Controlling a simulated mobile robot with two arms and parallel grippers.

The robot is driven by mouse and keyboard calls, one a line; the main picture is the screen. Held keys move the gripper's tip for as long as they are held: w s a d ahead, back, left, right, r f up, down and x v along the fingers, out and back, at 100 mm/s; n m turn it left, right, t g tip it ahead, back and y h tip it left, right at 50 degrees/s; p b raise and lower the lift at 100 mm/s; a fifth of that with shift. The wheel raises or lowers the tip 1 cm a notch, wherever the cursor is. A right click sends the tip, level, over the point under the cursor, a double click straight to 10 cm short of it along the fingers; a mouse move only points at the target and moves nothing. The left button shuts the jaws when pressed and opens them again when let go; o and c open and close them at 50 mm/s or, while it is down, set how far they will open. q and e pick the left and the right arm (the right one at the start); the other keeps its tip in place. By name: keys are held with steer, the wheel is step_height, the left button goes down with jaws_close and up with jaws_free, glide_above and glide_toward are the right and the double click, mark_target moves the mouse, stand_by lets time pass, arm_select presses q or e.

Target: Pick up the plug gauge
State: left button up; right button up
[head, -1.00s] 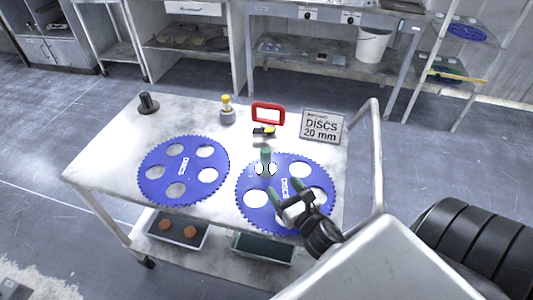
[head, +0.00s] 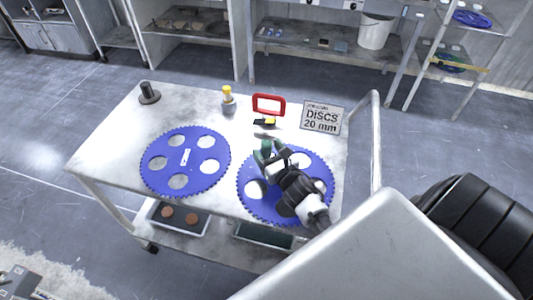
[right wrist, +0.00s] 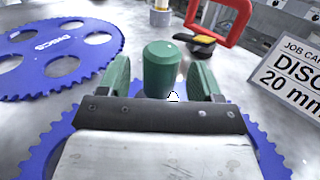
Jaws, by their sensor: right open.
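The plug gauge appears to be the upright green, round-topped cylinder (right wrist: 161,68) in the right wrist view. It stands at the right blue disc (head: 243,190); its lower end is hidden by my gripper. In the head view its green top (head: 267,146) is hard to separate from my green fingers. My right gripper (head: 268,151) is open, reaching over the right disc. In the right wrist view its fingers (right wrist: 160,75) are on either side of the cylinder, with a gap visible on each side. My left gripper is not in view.
A left blue disc (head: 153,170), a dark knob-like piece (head: 149,93), a yellow-capped bottle (head: 228,101), a red frame (head: 268,97), a black-and-yellow item (head: 265,122) and a card sign (head: 321,117) are on the table (head: 105,140). Trays (head: 180,217) lie on the shelf below.

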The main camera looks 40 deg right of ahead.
steer(key=shift+w, duration=0.65)
jaws_close()
steer(key=shift+r, duration=0.1)
